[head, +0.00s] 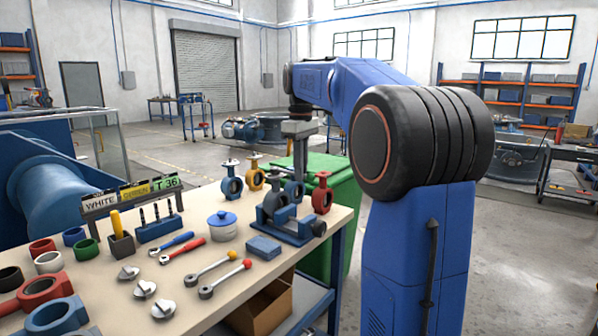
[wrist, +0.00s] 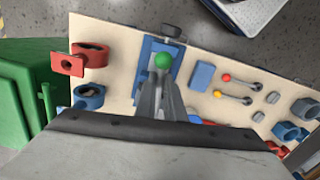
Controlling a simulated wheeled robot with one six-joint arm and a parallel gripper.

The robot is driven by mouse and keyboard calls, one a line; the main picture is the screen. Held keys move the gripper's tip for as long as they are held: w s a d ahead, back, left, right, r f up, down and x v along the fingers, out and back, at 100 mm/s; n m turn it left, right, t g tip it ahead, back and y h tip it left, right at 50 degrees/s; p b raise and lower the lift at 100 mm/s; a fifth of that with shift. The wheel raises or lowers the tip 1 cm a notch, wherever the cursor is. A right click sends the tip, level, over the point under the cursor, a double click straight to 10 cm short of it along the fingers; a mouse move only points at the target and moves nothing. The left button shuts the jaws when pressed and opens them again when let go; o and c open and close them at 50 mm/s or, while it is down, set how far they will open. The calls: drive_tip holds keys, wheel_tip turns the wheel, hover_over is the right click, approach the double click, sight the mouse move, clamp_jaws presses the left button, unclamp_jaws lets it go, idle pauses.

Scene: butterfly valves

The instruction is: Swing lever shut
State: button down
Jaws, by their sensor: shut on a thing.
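A blue vise (head: 293,234) stands at the right end of the table, with a blue-grey valve body (head: 275,203) in it. My gripper (head: 299,172) points down just above and behind the vise. In the wrist view my gripper (wrist: 163,76) is shut at a lever with a green ball knob (wrist: 163,61), which shows at the fingertips. The blue vise base (wrist: 145,70) lies beneath it. The lever's shaft and the valve's disc are hidden by the fingers, so I cannot tell the lever's angle. The green knob does not show in the head view.
Blue (head: 231,184), yellow (head: 256,178) and red (head: 322,196) valves stand along the table's back edge. A blue block (head: 263,248), a lidded pot (head: 222,228) and loose levers (head: 218,267) lie left of the vise. A green bin (head: 340,205) stands behind the table (head: 120,325).

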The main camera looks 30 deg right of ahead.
drive_tip(key=w+d+n, duration=0.4)
drive_tip(key=w+n, duration=0.7)
drive_tip(key=n, duration=0.6)
drive_tip(key=shift+w+d, duration=0.3)
drive_tip(key=c, duration=1.8)
unclamp_jaws()
drive_tip(key=shift+f, duration=0.1)
drive_tip(key=shift+o, duration=0.2)
idle(0.6)
wheel_tip(320, 180, up, 7)
idle(1.0)
idle(0.4)
